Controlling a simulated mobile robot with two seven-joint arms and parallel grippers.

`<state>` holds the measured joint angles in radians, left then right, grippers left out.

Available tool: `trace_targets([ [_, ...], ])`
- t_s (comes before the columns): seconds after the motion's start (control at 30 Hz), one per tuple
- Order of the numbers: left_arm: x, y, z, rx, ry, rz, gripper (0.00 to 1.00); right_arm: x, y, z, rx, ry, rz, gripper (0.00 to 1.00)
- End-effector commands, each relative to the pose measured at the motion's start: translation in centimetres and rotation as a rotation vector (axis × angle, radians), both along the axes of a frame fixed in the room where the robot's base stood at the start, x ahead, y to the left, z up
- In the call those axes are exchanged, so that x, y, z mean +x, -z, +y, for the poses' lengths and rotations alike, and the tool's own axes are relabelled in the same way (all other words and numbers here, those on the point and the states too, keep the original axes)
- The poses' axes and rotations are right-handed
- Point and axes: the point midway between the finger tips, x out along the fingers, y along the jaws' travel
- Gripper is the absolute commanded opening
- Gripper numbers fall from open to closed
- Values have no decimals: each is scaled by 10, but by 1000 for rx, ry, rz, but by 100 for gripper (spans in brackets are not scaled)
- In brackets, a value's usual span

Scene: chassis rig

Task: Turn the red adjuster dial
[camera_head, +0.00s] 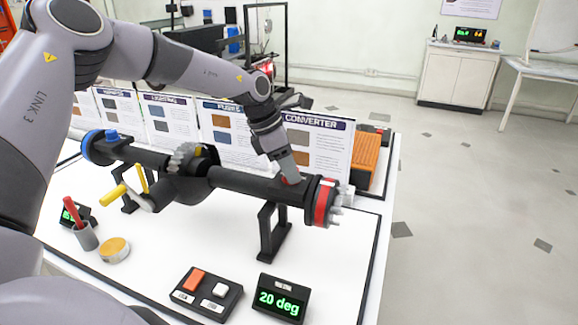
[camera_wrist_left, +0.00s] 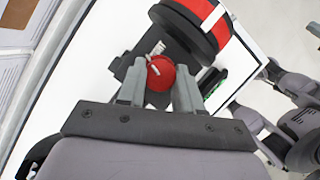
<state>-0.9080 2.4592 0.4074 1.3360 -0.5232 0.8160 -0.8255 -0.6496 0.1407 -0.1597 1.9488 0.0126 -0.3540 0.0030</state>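The red adjuster dial (camera_wrist_left: 160,73) is a round red knob with a pale line on it, on top of the dark tube near its red-banded end. It shows in the left wrist view between the two fingers of my left gripper (camera_wrist_left: 160,80). The fingers stand close against both sides of it, with no clear gap. In the head view my left gripper (camera_head: 288,172) points down onto the tube, and only a bit of the dial's red shows at the fingertips. My right gripper cannot be made out in either view.
The dark axle tube (camera_head: 245,183) rests on black stands above the white table. A red ring (camera_head: 325,203) bands its right end. In front are a button box (camera_head: 206,292) and a display reading 20 deg (camera_head: 279,299). Panels, one marked CONVERTER (camera_head: 318,145), stand behind.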

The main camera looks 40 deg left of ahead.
Motion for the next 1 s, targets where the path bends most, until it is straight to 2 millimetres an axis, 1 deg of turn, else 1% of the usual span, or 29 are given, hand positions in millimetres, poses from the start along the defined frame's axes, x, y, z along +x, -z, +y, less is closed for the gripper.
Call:
trace_targets([
  [0.27,0,1,0,0,-12,0,4,0,3,0,0,0,-1,0],
  [0.47,-1,3,0,1,-77,0,4,0,18,0,0,0,-1,0],
  [0.67,-1,6,-1,2,-217,-2,4,1,43,0,0,0,-2,0],
  [0.8,-1,6,-2,2,-344,-3,4,0,61,1,9,4,11,0],
  [1.0,-2,5,-3,1,-532,-4,4,5,70,8,28,-1,10,0],
])
